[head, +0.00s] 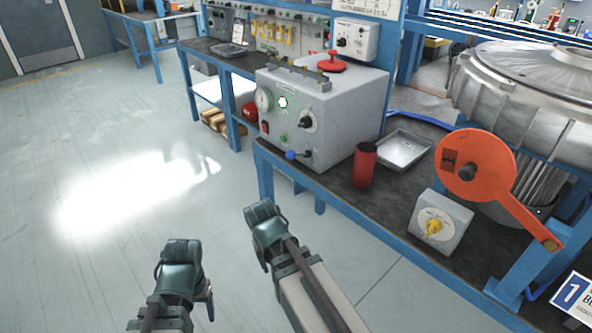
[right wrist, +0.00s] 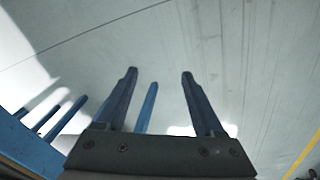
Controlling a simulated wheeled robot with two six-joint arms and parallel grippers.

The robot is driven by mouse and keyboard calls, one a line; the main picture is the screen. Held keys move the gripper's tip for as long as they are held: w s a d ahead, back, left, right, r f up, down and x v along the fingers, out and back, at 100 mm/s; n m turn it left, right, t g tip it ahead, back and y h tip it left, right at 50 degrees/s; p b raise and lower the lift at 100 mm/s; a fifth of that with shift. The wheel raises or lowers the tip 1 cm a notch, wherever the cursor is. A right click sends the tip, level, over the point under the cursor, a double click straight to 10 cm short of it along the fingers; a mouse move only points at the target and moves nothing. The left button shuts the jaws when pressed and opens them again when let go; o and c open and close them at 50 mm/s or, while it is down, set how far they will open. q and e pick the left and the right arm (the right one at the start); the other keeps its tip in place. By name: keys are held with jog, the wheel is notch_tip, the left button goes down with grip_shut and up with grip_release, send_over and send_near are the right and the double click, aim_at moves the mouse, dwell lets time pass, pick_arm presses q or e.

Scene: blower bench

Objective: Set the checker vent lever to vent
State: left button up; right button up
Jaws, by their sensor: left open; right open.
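The checker (head: 335,115) is a grey box on the blue bench, with a gauge (head: 264,101), a green-lit button and a dark knob (head: 306,123) on its front. A small lever with a blue ball end (head: 291,155) sits low on that front, its ball toward the left; I cannot read its markings. My left gripper (head: 181,250) is over the floor, well short of the bench, open and empty. My right gripper (head: 262,214) is nearer the checker, below and left of the lever and apart from it.
A red cylinder (head: 364,165), a metal tray (head: 402,149) and a grey box with a yellow knob (head: 440,222) stand right of the checker. An orange lever arm (head: 490,180) and a large metal housing (head: 535,85) are farther right. The floor at left is clear.

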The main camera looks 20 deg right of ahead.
jog(key=w+d+r+m+t+h+b, duration=0.25)
jog(key=w+d+m+h, duration=0.25)
jog(key=w+d+h, duration=0.25)
pick_arm(q)
notch_tip(320, 180, down, 4)
jog(key=shift+r+p, duration=0.25)
jog(key=shift+p, duration=0.05)
pick_arm(e)
jog(key=w+a+r+m+t+h, duration=0.1)
jog(key=w+r+m+t+h, duration=0.1)
jog(key=r, duration=0.6)
jog(key=w+a+r+m+t+h, duration=0.2)
jog(key=w+r+t+h, duration=0.1)
jog(key=r, duration=0.5)
jog(key=w+t, duration=0.1)
jog(key=w, duration=0.1)
jog(key=shift+w+h, duration=0.35)
jog(key=shift+w, duration=0.05)
jog(key=shift+t, duration=0.25)
